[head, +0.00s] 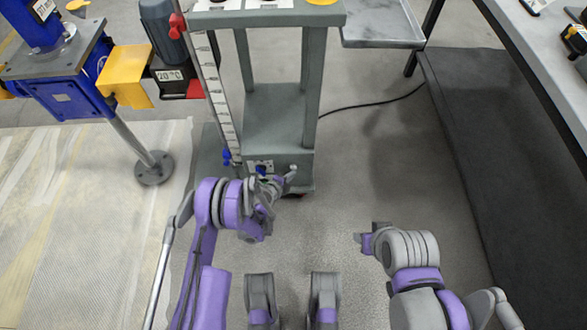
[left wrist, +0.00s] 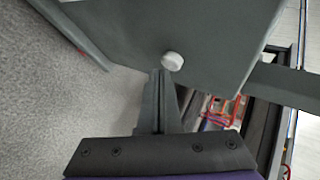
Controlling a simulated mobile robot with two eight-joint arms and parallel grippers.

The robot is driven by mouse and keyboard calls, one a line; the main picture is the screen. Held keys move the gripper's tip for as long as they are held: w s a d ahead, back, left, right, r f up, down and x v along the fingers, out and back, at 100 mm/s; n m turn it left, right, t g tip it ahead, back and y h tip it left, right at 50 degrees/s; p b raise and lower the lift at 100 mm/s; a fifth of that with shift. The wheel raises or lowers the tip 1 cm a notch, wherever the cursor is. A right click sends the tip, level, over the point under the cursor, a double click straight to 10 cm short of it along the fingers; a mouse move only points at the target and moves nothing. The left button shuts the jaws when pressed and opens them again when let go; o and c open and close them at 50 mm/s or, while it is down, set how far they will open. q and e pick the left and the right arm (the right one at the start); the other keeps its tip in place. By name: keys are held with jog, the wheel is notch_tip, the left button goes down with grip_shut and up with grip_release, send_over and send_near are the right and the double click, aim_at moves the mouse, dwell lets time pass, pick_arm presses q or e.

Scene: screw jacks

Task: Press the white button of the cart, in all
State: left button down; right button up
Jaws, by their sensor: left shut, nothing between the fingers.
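The grey cart (head: 275,125) stands in the middle of the head view. Its white button (head: 293,168) is low on the front face, to the right of a small socket panel. In the left wrist view the round white button (left wrist: 172,61) sticks out from the cart's grey wall (left wrist: 190,25). My left gripper (head: 284,182) is shut and empty. In the left wrist view its fingertips (left wrist: 162,73) are just below and left of the button; I cannot tell if they touch it. My right gripper (head: 363,240) hangs over the floor, away from the cart; its fingers are unclear.
A blue machine (head: 90,90) with a yellow block stands at the left. A grey metal tray (head: 383,25) is at the cart's upper right. A bench (head: 540,60) with a dark lower shelf (head: 480,150) runs along the right. A black cable (head: 370,104) lies on the floor between.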

pick_arm(q)
jog(key=shift+w, duration=0.6)
dwell(0.5)
jog(key=shift+s, duration=0.1)
jog(key=shift+s+b, duration=0.3)
jog(key=shift+s, duration=0.65)
jog(key=shift+r, duration=0.1)
dwell(0.4)
